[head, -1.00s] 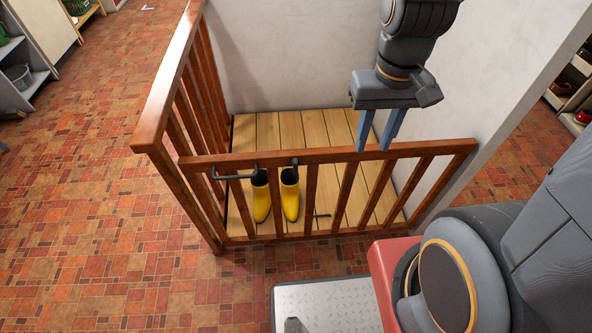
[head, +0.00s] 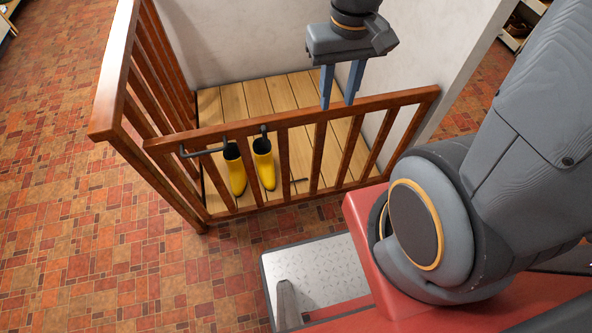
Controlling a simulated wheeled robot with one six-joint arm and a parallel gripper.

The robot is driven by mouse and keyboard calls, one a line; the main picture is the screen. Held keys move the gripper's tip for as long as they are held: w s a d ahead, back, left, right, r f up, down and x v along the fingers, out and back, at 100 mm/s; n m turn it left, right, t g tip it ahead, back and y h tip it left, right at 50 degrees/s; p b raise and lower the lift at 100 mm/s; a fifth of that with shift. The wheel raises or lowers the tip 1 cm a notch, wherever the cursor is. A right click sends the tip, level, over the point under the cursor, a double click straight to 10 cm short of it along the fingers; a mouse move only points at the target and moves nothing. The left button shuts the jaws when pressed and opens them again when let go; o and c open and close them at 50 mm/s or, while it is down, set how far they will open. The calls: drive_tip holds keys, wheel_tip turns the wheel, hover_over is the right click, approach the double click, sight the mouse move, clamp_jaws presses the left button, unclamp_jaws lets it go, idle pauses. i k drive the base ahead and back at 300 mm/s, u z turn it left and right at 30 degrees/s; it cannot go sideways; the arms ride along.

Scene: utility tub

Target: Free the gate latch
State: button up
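The wooden gate (head: 300,113) is a low reddish-brown barred panel, closed across the front of a small enclosure. My gripper (head: 337,104) points down near the gate's top rail, well right of the latch. Its two blue fingers are apart with nothing between them. Whether the tips are above or behind the rail is hard to tell.
Yellow boots (head: 238,172) stand behind the gate on a plank floor (head: 290,95). A barred side railing (head: 115,75) runs back on the left, and a pale wall (head: 240,35) closes the back. Tiled floor (head: 70,230) is open at the left.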

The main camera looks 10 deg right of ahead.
sight(264, 130)
drive_tip(key=z, duration=2.15)
drive_tip(key=k, duration=0.55)
drive_tip(key=u, duration=2.7)
